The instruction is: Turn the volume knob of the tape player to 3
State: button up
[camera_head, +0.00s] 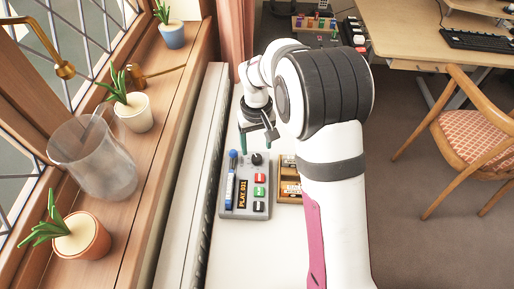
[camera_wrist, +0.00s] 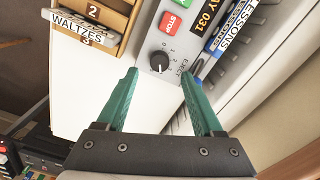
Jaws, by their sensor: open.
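The grey tape player (camera_head: 257,212) lies on the white surface left of my arm, with a display reading PLAY 031 and coloured buttons. Its black volume knob (camera_head: 257,158) is at the far end; it also shows in the wrist view (camera_wrist: 159,62), with small scale numbers beside it. A light mark shows on the knob, but I cannot read its setting surely. My gripper (camera_head: 257,138) is open and empty above that end. In the wrist view, its teal fingers (camera_wrist: 158,76) stand apart, with the knob between and just beyond their tips. I see no contact.
A wooden cassette rack (camera_head: 287,199) stands right of the player, with a WALTZES cassette (camera_wrist: 78,26) in the wrist view. A blue EJECT lever (camera_wrist: 197,70) is close to one finger.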

aim_at(257, 158)
notch_tip(257, 158, down, 5)
jog(key=shift+f, duration=0.1)
grip_shut()
dwell(0.4)
